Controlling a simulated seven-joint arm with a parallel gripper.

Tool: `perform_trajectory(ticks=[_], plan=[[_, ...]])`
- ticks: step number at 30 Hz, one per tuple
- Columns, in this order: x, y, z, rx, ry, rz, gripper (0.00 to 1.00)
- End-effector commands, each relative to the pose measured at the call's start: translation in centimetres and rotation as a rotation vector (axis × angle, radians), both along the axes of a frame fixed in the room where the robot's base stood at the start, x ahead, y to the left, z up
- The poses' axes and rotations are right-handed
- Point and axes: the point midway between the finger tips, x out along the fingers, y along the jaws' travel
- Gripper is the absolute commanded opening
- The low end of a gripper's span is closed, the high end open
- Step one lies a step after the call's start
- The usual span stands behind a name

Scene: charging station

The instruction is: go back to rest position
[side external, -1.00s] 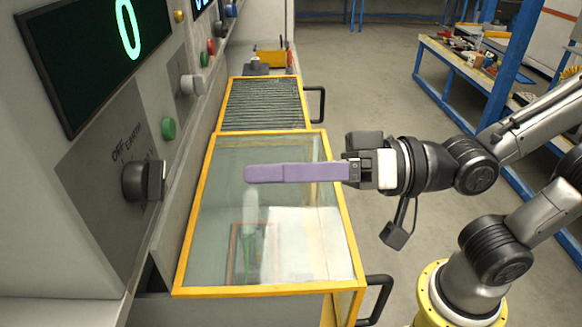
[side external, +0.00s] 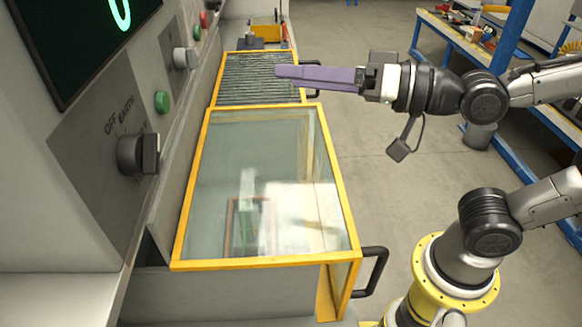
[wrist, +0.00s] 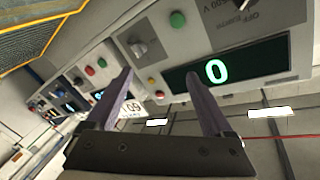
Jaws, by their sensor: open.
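My gripper (side external: 278,76) has long purple fingers and is raised at the right, pointing left above the slatted cover of the rear bay. In the side view one finger nearly hides the other. In the wrist view my gripper (wrist: 157,92) shows two fingers well apart with nothing between them. The wrist view faces the control panel, with a green zero on a dark display (wrist: 225,72).
A glass-topped box with a yellow frame (side external: 190,185) and black handle (side external: 372,272) stands in front, its lid down. The panel at left carries a black rotary knob (side external: 138,154) and a green button (side external: 162,101). A blue-legged workbench (side external: 432,68) stands back right.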

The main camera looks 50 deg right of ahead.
Motion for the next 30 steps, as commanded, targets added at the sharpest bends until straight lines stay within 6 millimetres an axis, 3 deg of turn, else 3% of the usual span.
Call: perform_trajectory(ticks=[1, 6, 12, 21, 30], plan=[[0.4, -2.4, -0.4, -0.049, 0.035, -0.068, 0.86], [-0.6, -8.3, -3.6, -0.248, 0.228, -0.207, 0.86], [-4.8, -12.5, -8.0, -0.460, 0.506, -0.244, 0.86], [-11.6, -13.4, -12.9, -0.680, 0.822, -0.085, 0.86], [-12.7, -13.4, -13.5, -0.720, 0.863, -0.041, 0.86]])
